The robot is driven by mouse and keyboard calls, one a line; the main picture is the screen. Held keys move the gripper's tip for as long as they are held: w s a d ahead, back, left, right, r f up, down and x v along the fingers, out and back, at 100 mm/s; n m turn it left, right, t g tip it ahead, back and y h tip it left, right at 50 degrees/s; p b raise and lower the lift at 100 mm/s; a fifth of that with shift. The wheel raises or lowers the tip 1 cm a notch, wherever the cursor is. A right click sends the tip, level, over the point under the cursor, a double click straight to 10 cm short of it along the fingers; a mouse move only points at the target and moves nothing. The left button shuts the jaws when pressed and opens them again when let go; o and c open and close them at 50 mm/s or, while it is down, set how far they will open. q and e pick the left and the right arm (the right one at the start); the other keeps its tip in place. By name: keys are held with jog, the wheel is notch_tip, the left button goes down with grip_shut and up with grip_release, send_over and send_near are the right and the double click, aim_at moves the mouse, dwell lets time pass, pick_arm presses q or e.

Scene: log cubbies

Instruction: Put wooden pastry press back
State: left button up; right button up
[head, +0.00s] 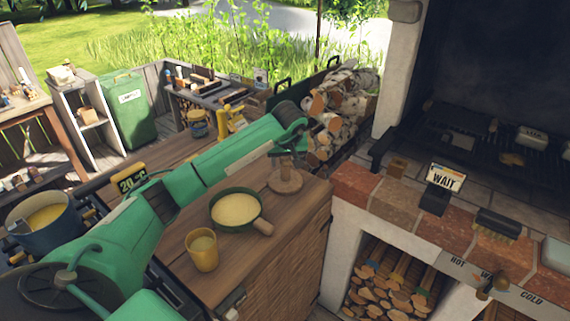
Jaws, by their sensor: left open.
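The wooden pastry press (286,183) appears to be the round wooden piece with an upright stem at the right end of the wooden counter (165,243). It stands upright there, just beyond the green pan. My left arm reaches across the counter from the left. My left gripper (286,150) points down right above the press, open, its fingers close around or beside the top of the stem. The picture is too small to tell whether they touch it. My right gripper is not in view.
A green pan (236,209) of pale batter and a yellow cup (202,250) stand near the press. A blue pot (45,218) is at left. Birch logs (340,105) are stacked behind. A brick grill with a WAIT sign (446,178) stands right, above a log cubby (388,285).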

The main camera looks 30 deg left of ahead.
pick_arm(q)
jog(key=b+v, duration=0.1)
jog(key=v, duration=0.9)
jog(key=shift+b, duration=0.3)
